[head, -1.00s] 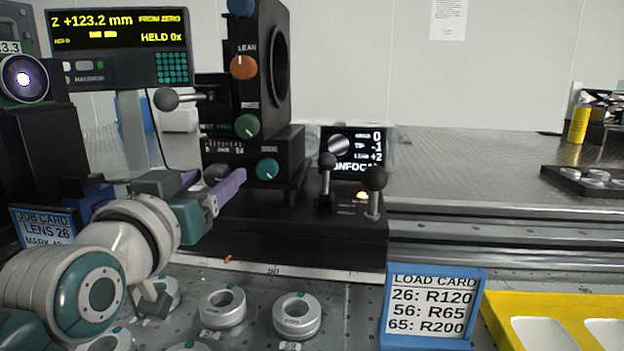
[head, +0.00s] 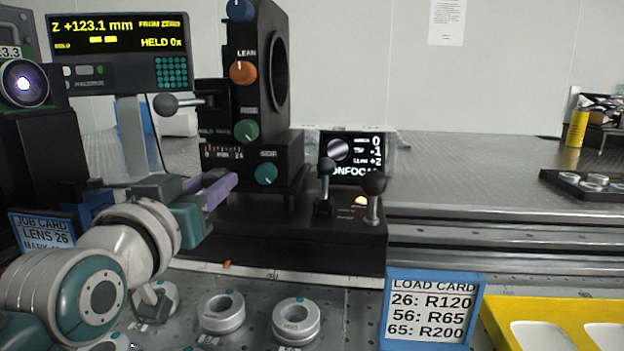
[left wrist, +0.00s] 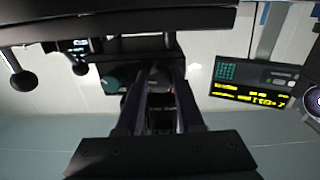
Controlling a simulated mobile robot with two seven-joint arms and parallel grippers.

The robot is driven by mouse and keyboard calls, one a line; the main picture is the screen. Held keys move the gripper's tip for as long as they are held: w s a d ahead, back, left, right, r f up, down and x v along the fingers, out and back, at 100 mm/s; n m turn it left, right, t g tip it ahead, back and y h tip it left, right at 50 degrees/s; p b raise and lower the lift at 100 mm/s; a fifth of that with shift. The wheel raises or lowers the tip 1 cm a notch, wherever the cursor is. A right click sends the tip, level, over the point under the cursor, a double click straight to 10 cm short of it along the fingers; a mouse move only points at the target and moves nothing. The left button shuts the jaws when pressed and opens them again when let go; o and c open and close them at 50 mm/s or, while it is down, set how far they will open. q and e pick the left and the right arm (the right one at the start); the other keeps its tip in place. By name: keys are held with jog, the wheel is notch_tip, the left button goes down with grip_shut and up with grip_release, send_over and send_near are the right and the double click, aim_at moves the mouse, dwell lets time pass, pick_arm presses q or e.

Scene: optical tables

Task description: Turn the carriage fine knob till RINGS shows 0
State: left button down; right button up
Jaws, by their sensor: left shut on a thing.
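The small black screen (head: 351,155) behind the stand reads 0 on its top line, which is blurred, then -1 and LEAN +2. The Z readout (head: 118,32) at upper left shows +123.1 mm, FROM ZERO, HELD 0x. My left gripper (head: 220,184), with purple fingers, is at the left of the black carriage's base. In the left wrist view its fingers (left wrist: 158,90) close on a greyish rounded knob (left wrist: 160,73), which looks like the carriage fine knob. My right gripper is not in view.
The black stand carries an orange LEAN knob (head: 243,73), a green knob (head: 246,131) and a teal knob (head: 265,174) close to my gripper. Ball-topped levers (head: 373,184) stand to the right. Ring-shaped lens mounts (head: 296,321) and a load card (head: 432,308) are in front.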

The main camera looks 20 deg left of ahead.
pick_arm(q)
jog(key=shift+r+m+p, duration=0.1)
jog(key=shift+m+p, duration=1.2)
jog(key=shift+m, duration=0.1)
jog(key=shift+m+p, duration=0.55)
jog(key=shift+m, duration=0.45)
jog(key=shift+m+p, duration=0.4)
jog(key=shift+m, duration=0.7)
jog(key=c, duration=0.5)
grip_release()
jog(key=shift+s, duration=0.1)
